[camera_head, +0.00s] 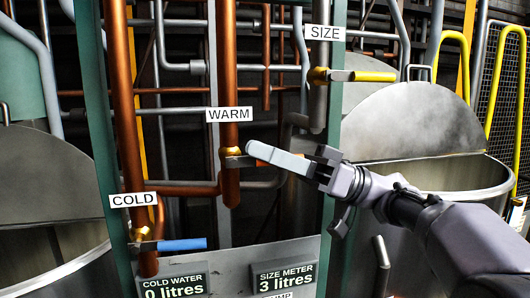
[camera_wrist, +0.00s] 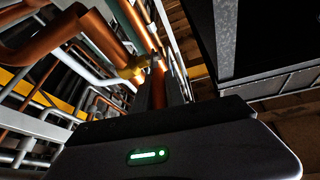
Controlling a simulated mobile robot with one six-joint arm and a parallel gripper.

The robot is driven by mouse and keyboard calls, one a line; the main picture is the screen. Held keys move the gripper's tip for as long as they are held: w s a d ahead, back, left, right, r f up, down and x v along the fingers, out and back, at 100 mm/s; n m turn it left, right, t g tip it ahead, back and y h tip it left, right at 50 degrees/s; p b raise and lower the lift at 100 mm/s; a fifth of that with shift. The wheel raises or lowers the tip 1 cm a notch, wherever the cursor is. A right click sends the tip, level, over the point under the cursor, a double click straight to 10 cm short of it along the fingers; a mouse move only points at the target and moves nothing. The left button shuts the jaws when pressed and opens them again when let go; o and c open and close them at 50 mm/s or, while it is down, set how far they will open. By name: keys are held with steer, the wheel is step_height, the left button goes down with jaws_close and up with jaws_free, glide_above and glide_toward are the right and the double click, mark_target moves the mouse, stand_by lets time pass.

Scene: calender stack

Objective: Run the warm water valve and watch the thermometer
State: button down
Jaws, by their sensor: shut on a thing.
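The warm valve (camera_head: 231,153) is a brass fitting on a vertical copper pipe, below the WARM label (camera_head: 229,114) in the head view. Its lever points right, across the pipe. My gripper (camera_head: 262,152) is shut on the lever, with a pale finger covering most of the handle. In the wrist view, the brass valve body (camera_wrist: 131,68) lies ahead and the reddish lever handle (camera_wrist: 158,92) runs between the fingers. I cannot make out a thermometer in either view.
The cold valve (camera_head: 143,236) has a blue lever (camera_head: 181,244) pointing right. The size valve (camera_head: 318,76) has a yellow lever (camera_head: 374,77) pointing right. Displays read COLD WATER 0 litres (camera_head: 174,288) and SIZE METER 3 litres (camera_head: 285,278). Metal tanks (camera_head: 428,130) stand either side.

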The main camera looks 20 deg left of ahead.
stand_by(0.6)
steer(key=shift+a+r+h+b, duration=0.1)
steer(key=shift+r+h+b, duration=0.3)
steer(key=shift+h, duration=0.4)
steer(key=c, duration=1.4)
jaws_free()
steer(key=shift+s, duration=0.1)
steer(key=b+v, duration=0.6)
steer(key=v, duration=1.1)
steer(key=shift+d, duration=0.25)
